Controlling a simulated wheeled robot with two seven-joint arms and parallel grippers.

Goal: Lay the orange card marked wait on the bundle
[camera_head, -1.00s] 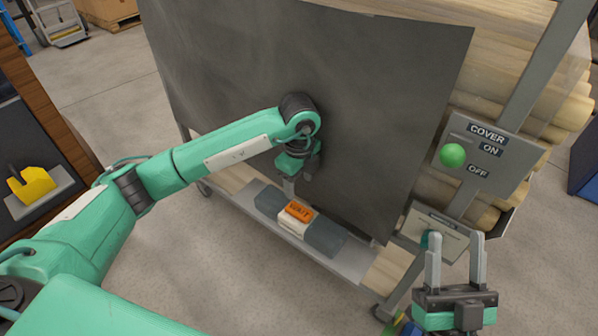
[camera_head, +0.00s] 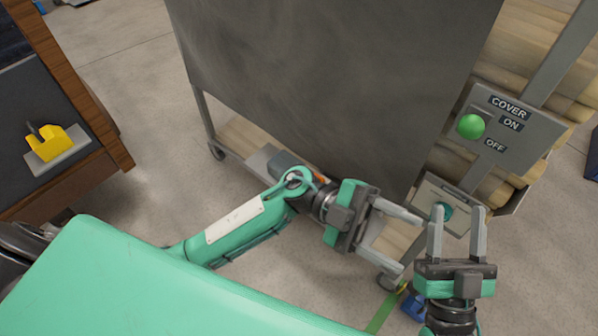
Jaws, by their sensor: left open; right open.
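The orange card (camera_head: 320,178) shows only as a small sliver past my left wrist, so its lettering is hidden. It appears to be on the grey bundle (camera_head: 287,163) on the cart's low shelf. My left arm hides most of the bundle. My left gripper (camera_head: 410,243) is open and empty, in front of the cart and to the right of the bundle, with its fingers pointing right. My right gripper (camera_head: 457,212) is open and empty, with its fingers up in front of the small lower panel, further right.
A dark cover sheet (camera_head: 330,80) hangs over the cart of turned wood (camera_head: 540,60). A control panel (camera_head: 515,125) marked COVER, ON and OFF has a green knob (camera_head: 471,126). A bench with a yellow object (camera_head: 48,143) stands at left. Floor between is clear.

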